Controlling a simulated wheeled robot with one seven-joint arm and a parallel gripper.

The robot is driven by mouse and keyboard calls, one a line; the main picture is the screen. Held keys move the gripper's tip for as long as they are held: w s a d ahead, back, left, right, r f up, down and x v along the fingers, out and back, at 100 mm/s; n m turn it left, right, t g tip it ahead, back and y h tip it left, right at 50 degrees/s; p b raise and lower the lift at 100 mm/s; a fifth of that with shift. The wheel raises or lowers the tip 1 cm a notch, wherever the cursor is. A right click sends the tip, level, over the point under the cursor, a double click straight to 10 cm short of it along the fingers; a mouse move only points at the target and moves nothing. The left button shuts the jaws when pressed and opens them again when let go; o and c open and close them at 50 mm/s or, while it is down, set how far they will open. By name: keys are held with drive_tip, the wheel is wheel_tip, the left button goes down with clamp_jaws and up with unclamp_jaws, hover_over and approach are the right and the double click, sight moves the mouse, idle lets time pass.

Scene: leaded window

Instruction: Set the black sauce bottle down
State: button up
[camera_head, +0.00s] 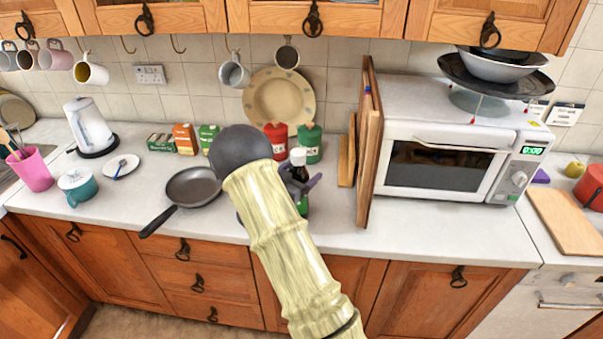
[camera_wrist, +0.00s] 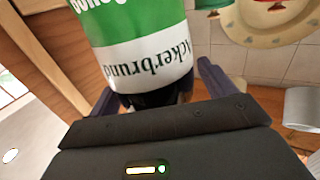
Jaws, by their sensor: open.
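The black sauce bottle (camera_head: 298,158) has a white cap, a dark body and a green lower label. In the head view it is upright at the worktop (camera_head: 345,232), right of the frying pan and partly hidden behind my arm. Its base is hard to see, so contact with the worktop cannot be confirmed. In the wrist view its green and white label (camera_wrist: 140,55) fills the upper middle. My gripper (camera_wrist: 160,88) is open, with one finger on each side of the bottle. In the head view one dark finger shows right of the bottle.
A frying pan (camera_head: 193,187) lies to the left. A red canister (camera_head: 276,136) and a green canister (camera_head: 309,143) stand behind. An upright wooden board (camera_head: 369,165) and a microwave (camera_head: 448,150) are to the right. Some worktop is clear between bottle and board.

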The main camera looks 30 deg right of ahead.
drive_tip(key=b+v, duration=0.3)
drive_tip(key=v, duration=0.9)
drive_tip(key=shift+r, duration=0.15)
drive_tip(key=a+r+n+t+y+p, duration=0.2)
drive_tip(key=a+r+n+y+p, duration=0.6)
drive_tip(key=y, duration=0.5)
drive_tip(key=s+r+n+g+y+p, duration=0.1)
drive_tip(key=s+r+n+g+p, duration=0.1)
drive_tip(key=s, duration=0.8)
drive_tip(key=s+r+n+g+y+p, duration=0.2)
drive_tip(key=s+r+g+p, duration=0.3)
drive_tip(key=s, duration=0.6)
drive_tip(key=shift+s+r+n+p, duration=0.25)
drive_tip(key=shift+n+p, duration=0.15)
drive_tip(key=shift+p, duration=0.15)
